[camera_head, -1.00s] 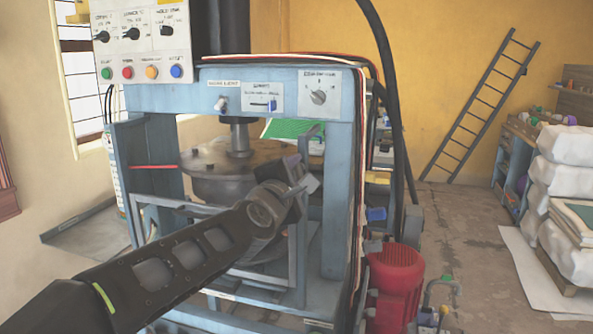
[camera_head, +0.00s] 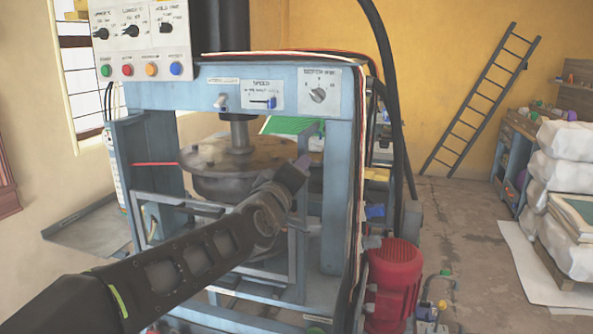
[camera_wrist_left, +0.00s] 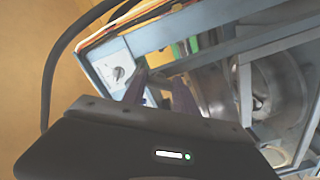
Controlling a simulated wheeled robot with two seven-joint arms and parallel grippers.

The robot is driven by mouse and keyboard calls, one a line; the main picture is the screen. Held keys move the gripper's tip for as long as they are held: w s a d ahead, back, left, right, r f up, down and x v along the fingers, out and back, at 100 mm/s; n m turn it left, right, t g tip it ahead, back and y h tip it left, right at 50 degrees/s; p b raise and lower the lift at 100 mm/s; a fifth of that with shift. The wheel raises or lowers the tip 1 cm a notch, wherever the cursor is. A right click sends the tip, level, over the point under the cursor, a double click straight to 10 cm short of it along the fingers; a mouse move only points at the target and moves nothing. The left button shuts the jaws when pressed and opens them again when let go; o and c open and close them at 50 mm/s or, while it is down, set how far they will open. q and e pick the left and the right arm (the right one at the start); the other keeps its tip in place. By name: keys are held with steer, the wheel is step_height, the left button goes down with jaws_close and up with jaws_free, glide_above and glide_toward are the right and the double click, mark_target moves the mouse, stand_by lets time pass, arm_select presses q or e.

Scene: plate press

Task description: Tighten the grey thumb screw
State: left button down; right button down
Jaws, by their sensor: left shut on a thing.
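My left gripper (camera_head: 302,165) is at the inner side of the right post of the blue press frame (camera_head: 337,180), in front of the round dark platen. In the left wrist view its two purple-grey fingers (camera_wrist_left: 160,88) reach toward the frame. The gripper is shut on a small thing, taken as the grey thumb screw. The screw itself cannot be made out, hidden by the fingers and wrist. My right gripper is not in view.
The control box (camera_head: 143,40) with coloured buttons hangs at the upper left. A rotary knob (camera_head: 318,95) and a slider panel (camera_head: 262,96) are on the top beam. A red motor (camera_head: 394,283) stands at the lower right, beside hanging black cables.

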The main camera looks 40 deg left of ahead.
arm_select(q)
steer(key=m, duration=1.1)
steer(key=shift+a+f, duration=0.15)
steer(key=shift+f, duration=0.1)
stand_by(0.3)
steer(key=c, duration=1)
jaws_free()
steer(key=shift+r, duration=0.1)
steer(key=shift+o, duration=0.2)
steer(key=shift+s, duration=0.1)
steer(key=b+v, duration=0.2)
steer(key=v, duration=0.5)
steer(key=shift+s, duration=0.35)
